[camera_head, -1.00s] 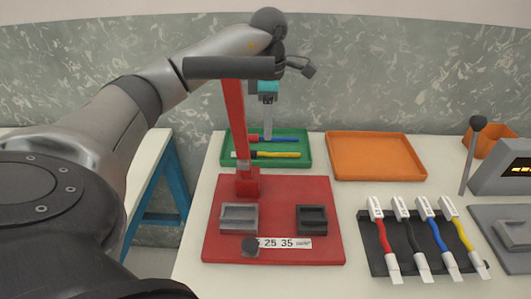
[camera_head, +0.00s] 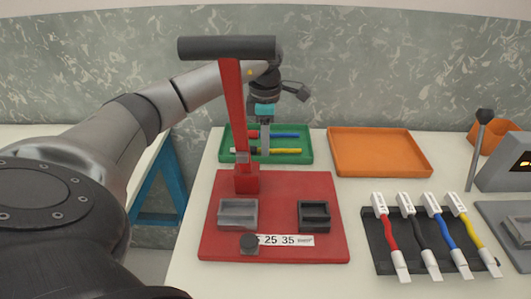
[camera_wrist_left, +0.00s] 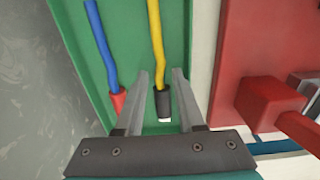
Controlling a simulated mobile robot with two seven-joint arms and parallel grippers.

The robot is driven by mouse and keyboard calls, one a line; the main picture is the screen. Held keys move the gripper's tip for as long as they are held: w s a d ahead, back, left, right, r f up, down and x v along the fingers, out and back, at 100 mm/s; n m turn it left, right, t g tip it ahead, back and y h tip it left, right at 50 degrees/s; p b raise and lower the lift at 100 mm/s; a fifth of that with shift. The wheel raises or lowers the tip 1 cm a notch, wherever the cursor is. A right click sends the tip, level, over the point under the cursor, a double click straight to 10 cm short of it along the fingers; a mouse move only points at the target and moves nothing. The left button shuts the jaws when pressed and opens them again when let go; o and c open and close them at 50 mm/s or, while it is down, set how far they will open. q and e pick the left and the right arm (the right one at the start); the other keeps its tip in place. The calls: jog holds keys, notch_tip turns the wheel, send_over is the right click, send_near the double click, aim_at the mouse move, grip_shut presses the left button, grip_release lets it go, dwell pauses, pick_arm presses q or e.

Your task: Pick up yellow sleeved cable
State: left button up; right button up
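A yellow sleeved cable (camera_head: 287,151) with a black end lies in the green tray (camera_head: 308,158) at the back. In the left wrist view its yellow length (camera_wrist_left: 155,45) runs away from me and its black end (camera_wrist_left: 162,103) sits between the two fingers. My left gripper (camera_head: 264,150) is open, low over the tray; its fingers (camera_wrist_left: 158,76) stand on either side of the cable. I cannot tell whether they touch it. A blue cable (camera_head: 287,135) with a red end lies beside it, outside the fingers. My right gripper is not in view.
A red press (camera_head: 238,120) with a tall post stands on a red base (camera_head: 275,190) in front of the tray. An empty orange tray (camera_head: 380,172) lies to the right. A black rack (camera_head: 380,255) holds several cables, including another yellow one (camera_head: 474,232).

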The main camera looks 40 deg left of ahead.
pick_arm(q)
jog(key=shift+f, duration=0.25)
grip_shut()
dwell(0.4)
